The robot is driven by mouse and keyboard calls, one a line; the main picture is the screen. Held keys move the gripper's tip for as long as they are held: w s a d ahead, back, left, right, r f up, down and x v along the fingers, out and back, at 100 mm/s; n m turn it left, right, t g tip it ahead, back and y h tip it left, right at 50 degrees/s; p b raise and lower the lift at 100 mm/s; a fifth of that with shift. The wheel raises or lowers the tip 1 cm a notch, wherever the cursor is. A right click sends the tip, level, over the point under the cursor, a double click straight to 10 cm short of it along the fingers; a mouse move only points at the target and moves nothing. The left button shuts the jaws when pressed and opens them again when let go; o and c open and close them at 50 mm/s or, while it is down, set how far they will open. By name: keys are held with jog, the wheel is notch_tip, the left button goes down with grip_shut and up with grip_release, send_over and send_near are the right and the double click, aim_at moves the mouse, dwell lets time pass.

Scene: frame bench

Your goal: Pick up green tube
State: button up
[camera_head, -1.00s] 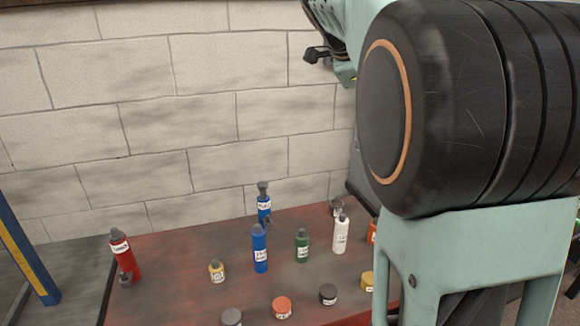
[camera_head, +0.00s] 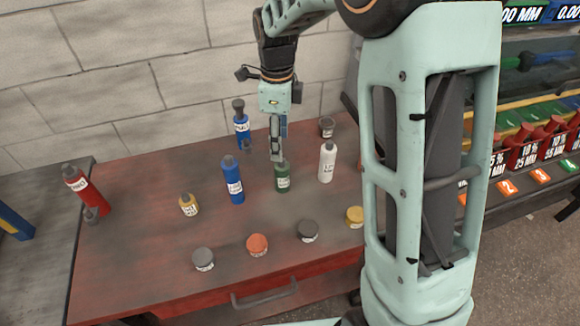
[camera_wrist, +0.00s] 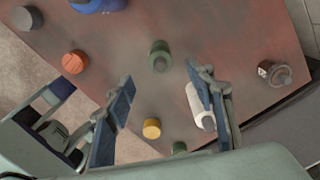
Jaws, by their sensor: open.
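The green tube (camera_head: 282,180) stands upright on the red bench top, with a dark cap and a white label. It stands between a blue tube on its left and a white tube on its right. My gripper (camera_head: 276,157) points down above and just behind it in the head view, overlapping its cap there. In the wrist view the green tube (camera_wrist: 159,58) shows ahead, between the lines of the two spread fingers. My gripper (camera_wrist: 162,80) is open with nothing between its fingers. Whether a finger touches the tube cannot be told.
The blue tube (camera_head: 233,184) and white tube (camera_head: 327,162) stand close by. Another blue bottle (camera_head: 241,128) and a grey jar (camera_head: 327,127) are behind. Low jars, orange (camera_head: 257,245), grey (camera_head: 308,231) and yellow (camera_head: 354,216), stand in front. A red bottle (camera_head: 85,190) is far left.

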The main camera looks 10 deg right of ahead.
aim_at(282, 168)
notch_tip(282, 168, down, 5)
jog(key=shift+s+r, duration=0.1)
jog(key=shift+d+f, duration=0.2)
jog(key=shift+f, duration=2.55)
jog(key=shift+c, duration=0.3)
grip_shut()
